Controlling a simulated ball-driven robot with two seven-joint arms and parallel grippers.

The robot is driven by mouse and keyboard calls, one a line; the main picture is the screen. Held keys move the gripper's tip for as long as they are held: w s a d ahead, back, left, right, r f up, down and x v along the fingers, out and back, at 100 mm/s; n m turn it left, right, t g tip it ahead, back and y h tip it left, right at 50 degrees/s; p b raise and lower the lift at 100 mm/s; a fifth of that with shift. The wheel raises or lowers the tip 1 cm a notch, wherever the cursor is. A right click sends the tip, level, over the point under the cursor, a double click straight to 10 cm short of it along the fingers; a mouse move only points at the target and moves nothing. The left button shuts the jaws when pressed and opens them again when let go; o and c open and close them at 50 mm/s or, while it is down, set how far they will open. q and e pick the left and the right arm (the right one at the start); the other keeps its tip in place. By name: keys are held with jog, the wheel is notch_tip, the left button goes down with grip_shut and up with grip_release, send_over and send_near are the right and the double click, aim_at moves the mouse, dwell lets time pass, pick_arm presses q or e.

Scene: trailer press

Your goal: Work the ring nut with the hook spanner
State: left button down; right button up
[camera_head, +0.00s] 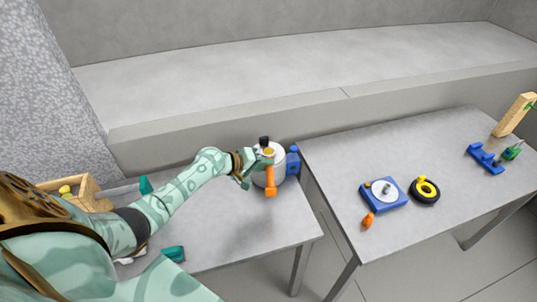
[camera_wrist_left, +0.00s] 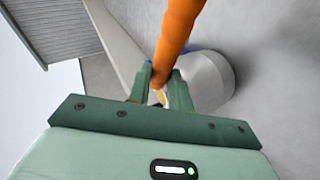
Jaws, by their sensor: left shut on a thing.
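My left gripper (camera_head: 256,169) is shut on an orange bar-like handle (camera_head: 271,183), which looks like the hook spanner. The handle also shows in the left wrist view (camera_wrist_left: 179,29), running up from between the fingers. The gripper is in front of a pale grey cylinder (camera_head: 279,179) at the table's right end. A small gold part (camera_head: 268,152), perhaps the ring nut, shows on top of the cylinder. The gripper and handle hide much of this spot, so I cannot tell whether the spanner's hook sits in the nut. My right gripper is not clearly in view.
A blue part (camera_head: 293,160) stands against the cylinder's right side. The left table (camera_head: 245,235) is clear in front. A wooden crate (camera_head: 92,192) stands at its left. The right table (camera_head: 330,165) holds a blue device (camera_head: 371,200), a black-and-yellow ring (camera_head: 425,196) and blue brackets.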

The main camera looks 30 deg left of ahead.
pick_arm(q)
jog(key=a+m+g+h+b, duration=0.1)
jog(key=b, duration=0.2)
jog(key=a+m+h+b, duration=0.1)
jog(key=m+b, duration=0.1)
jog(key=b, duration=0.1)
jog(key=shift+s+a+g, duration=0.25)
jog(key=shift+s+g, duration=0.05)
jog(key=shift+g, duration=0.1)
jog(key=shift+b, duration=0.3)
jog(key=a+m+g+h+b, duration=0.2)
jog(key=m+b, duration=0.1)
jog(key=b, duration=0.3)
jog(key=shift+a, duration=0.25)
